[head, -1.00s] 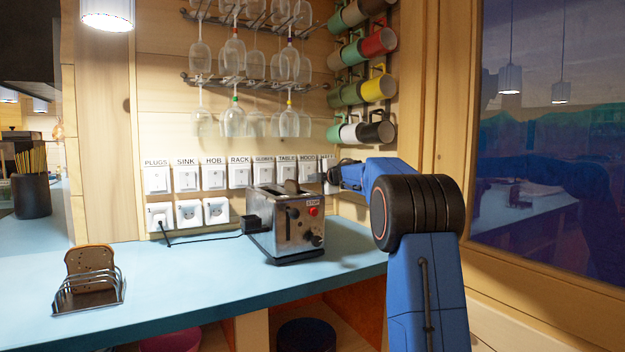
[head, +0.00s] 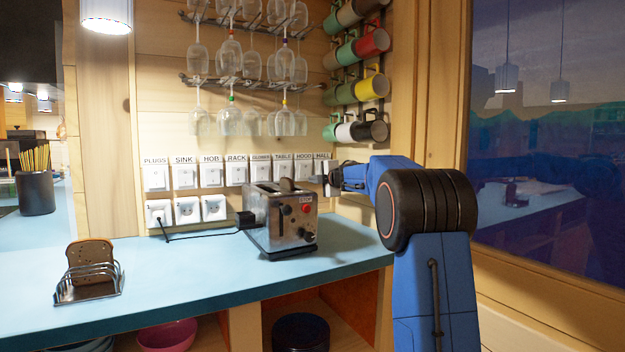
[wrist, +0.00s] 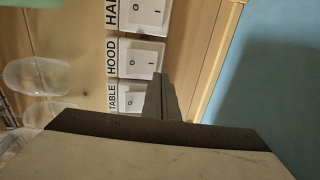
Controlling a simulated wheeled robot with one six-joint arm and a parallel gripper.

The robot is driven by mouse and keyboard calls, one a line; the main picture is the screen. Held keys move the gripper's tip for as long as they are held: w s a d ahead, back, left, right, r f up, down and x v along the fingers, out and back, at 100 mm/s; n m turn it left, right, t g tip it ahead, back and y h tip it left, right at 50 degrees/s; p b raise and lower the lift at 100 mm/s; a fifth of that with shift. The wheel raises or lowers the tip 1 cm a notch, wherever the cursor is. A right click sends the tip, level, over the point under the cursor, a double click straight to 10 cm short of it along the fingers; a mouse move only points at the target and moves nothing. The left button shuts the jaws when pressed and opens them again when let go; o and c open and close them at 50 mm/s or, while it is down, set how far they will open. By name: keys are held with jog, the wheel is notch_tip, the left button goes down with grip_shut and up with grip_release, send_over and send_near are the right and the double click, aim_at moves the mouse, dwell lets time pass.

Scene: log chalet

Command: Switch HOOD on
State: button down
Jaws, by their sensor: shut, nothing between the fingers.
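The HOOD switch (head: 303,171) is a white square rocker in the labelled row on the back wall, between TABLE (head: 282,172) and HALL (head: 320,166). In the wrist view the HOOD switch (wrist: 136,58) shows O and I marks; I cannot tell which way its rocker is tilted. My gripper (head: 328,178) is shut and empty at the right end of the row, partly covering the HALL switch in the head view. In the wrist view the fingertips of my gripper (wrist: 158,78) show beside the lower right edge of the HOOD plate; contact cannot be told.
A metal toaster (head: 283,225) stands on the blue counter (head: 200,275) below the switches. Glasses (head: 230,120) hang above the row, and mugs (head: 370,88) hang on the corner wall. A toast rack (head: 88,290) sits at the left.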

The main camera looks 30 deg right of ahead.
jog(key=s+f, duration=0.1)
jog(key=s, duration=0.7)
jog(key=shift+s+d+f, duration=0.15)
jog(key=shift+d+f, duration=0.1)
